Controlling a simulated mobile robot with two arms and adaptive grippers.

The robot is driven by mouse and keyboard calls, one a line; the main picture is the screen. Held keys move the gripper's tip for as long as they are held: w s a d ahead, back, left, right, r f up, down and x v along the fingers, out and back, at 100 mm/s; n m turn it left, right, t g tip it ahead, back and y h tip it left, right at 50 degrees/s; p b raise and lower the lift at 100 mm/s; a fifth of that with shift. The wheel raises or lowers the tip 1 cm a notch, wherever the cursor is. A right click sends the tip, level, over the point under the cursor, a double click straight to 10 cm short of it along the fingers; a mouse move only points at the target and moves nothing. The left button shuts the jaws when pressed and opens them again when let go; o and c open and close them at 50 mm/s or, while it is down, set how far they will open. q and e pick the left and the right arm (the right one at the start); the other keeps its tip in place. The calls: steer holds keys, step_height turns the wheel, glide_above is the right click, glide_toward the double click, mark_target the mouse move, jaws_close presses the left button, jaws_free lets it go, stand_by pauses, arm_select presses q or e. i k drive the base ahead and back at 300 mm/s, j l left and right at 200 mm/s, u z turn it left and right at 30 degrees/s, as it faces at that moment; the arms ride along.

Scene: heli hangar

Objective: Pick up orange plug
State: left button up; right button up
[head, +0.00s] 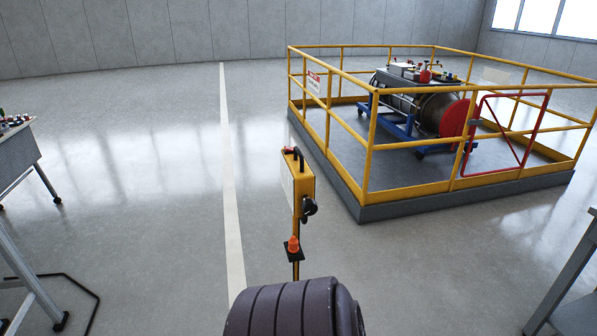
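The orange plug (293,244) is small and stands upright on a small dark bracket (294,254) in the middle of the head view. The bracket is on a thin stand below a yellow control box (302,185). The box has a dark knob on its right side and a dark handle with a red part on top. The lower part of the stand is hidden behind a dark ribbed rounded shape at the bottom. Neither of my grippers is in view.
A yellow-railed platform (400,190) with a red gate (508,135) holds machinery at right. A table (18,155) stands at far left, and another table edge (565,270) shows at lower right. The floor left of the stand, with a pale stripe (229,180), is clear.

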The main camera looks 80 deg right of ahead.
mark_target(294, 248)
steer(key=z, duration=2.7)
steer(key=u, duration=2.6)
steer(key=z, duration=0.45)
steer(key=i+z, duration=0.1)
steer(key=z, duration=0.35)
steer(key=l+z, duration=0.1)
steer(key=z, duration=0.4)
steer(key=i+z, duration=0.1)
steer(key=z, duration=0.8)
steer(key=i+j+z, duration=0.1)
steer(key=z, duration=0.35)
steer(key=i+j+z, duration=0.25)
steer(key=j+z, duration=0.2)
steer(key=i+j+z, duration=0.15)
steer(key=j+z, duration=0.3)
steer(key=i+j+z, duration=0.1)
steer(key=j+z, duration=0.8)
steer(key=j, duration=0.75)
steer(key=k+j+z, duration=0.1)
steer(key=j, duration=0.45)
steer(key=k+j, duration=0.1)
steer(key=j, duration=0.5)
steer(key=j+z, duration=0.1)
steer(key=j, duration=0.45)
steer(key=k, duration=0.05)
